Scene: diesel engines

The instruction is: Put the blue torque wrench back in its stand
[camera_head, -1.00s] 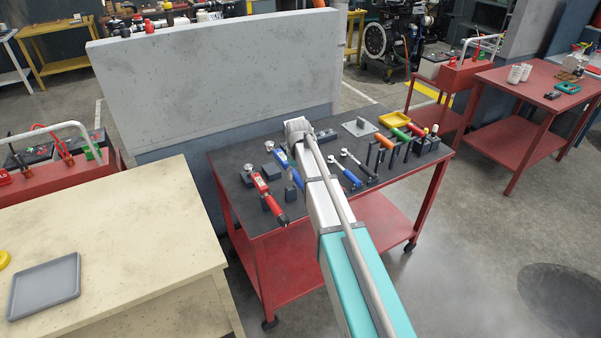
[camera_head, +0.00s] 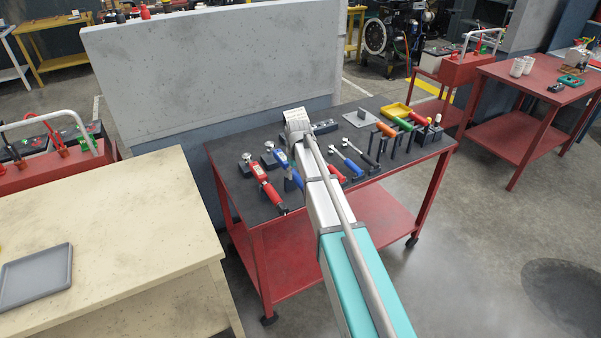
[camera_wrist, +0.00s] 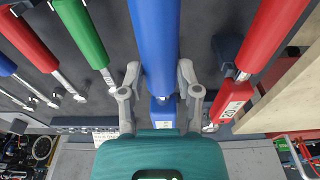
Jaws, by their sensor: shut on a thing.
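The blue torque wrench (camera_head: 282,158) is over the left part of the dark bench top, beside the red torque wrench (camera_head: 264,183). In the wrist view its blue handle (camera_wrist: 154,40) runs between the fingers of my gripper (camera_wrist: 160,95), which is shut on it near the head end. In the head view my arm hides the gripper and part of the wrench. A dark stand post (camera_head: 288,185) shows by the wrench's handle. The wrench lines up closely with its stand, but I cannot tell whether it rests in it or is just above.
In the wrist view a green-handled tool (camera_wrist: 82,32) is left of the blue wrench and the red wrench (camera_wrist: 238,95) is close on the right. A grey panel (camera_head: 215,75) stands behind.

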